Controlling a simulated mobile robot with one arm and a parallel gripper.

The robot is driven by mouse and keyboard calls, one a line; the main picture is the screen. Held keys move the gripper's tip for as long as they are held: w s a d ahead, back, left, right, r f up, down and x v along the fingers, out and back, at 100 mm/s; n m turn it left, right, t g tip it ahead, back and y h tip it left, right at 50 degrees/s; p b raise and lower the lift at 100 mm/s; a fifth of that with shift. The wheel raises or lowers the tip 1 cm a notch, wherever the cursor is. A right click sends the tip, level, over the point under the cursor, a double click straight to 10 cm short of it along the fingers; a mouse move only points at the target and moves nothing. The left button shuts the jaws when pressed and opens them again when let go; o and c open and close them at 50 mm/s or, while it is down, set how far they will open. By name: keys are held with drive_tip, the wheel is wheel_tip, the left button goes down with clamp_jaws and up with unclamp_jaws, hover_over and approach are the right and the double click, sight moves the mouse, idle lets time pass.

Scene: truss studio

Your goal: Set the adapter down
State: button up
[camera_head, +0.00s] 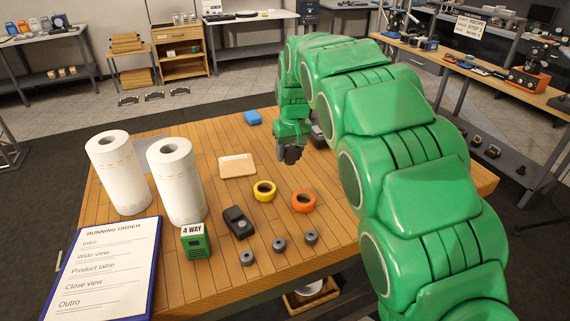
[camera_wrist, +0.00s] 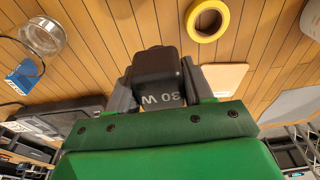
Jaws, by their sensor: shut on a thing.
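The adapter (camera_wrist: 158,72) is a black block marked "30 W", with a smaller stub at its far end, in the middle of the wrist view. My gripper (camera_wrist: 158,84) is shut on it, with one grey finger on each side. In the head view my gripper (camera_head: 291,153) hangs over the back right part of the wooden table (camera_head: 205,140). There the adapter is hard to tell from the dark fingers. Whether its underside touches the table cannot be told.
A tan board (camera_head: 237,166), a yellow tape roll (camera_head: 265,191) and an orange tape roll (camera_head: 303,202) lie left and in front of my gripper. A black device (camera_head: 238,222), green box (camera_head: 195,241) and two paper rolls (camera_head: 118,175) stand further left. Bare planks lie between.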

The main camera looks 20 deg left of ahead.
hover_over(284, 172)
drive_tip(key=f, duration=0.6)
drive_tip(key=shift+s+d, duration=0.4)
drive_tip(key=shift+w+a+f, duration=0.15)
drive_tip(key=shift+w+f, duration=0.1)
drive_tip(key=shift+f, duration=1.75)
drive_tip(key=o, duration=1.1)
drive_tip(key=shift+f, duration=0.1)
drive_tip(key=r, duration=0.4)
drive_tip(key=d+r, duration=0.1)
drive_tip(key=r, duration=0.3)
drive_tip(key=s+r, duration=0.1)
drive_tip(key=r, duration=0.3)
drive_tip(key=shift+s+d+r, duration=0.1)
drive_tip(key=shift+d, duration=0.05)
